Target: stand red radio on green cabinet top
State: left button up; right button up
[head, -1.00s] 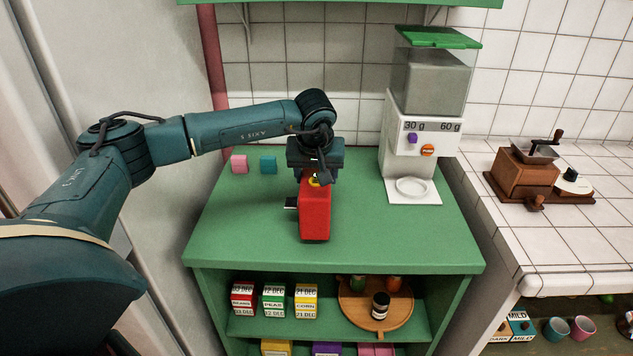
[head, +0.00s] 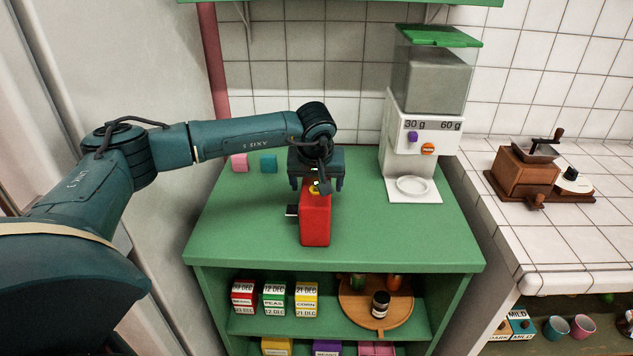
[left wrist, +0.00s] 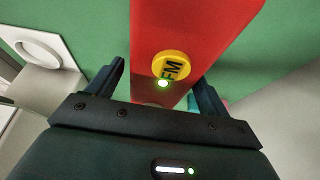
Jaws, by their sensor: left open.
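The red radio (head: 315,222) stands upright on the green cabinet top (head: 400,240), near its middle. A black part sticks out at its left side. My left gripper (head: 317,186) is open just above and behind the radio, its fingers spread to either side. In the left wrist view the red radio (left wrist: 185,30) with its yellow FM knob (left wrist: 171,66) lies ahead of the open left gripper (left wrist: 160,85). Whether a finger touches the radio cannot be told. My right gripper is not in view.
A white dispenser (head: 411,165) stands at the cabinet's back right. Pink (head: 239,163) and teal (head: 268,163) blocks sit at the back left. A green shelf (head: 350,3) hangs above. The top's front and left areas are clear.

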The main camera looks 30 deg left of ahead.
pick_arm(q)
jog(key=shift+r, duration=0.3)
jog(key=shift+s+d+r, duration=0.1)
jog(key=shift+r, duration=0.2)
jog(key=v, duration=0.6)
jog(key=shift+s+d+r, duration=0.1)
jog(key=shift+s+r, duration=0.1)
jog(key=shift+r, duration=0.1)
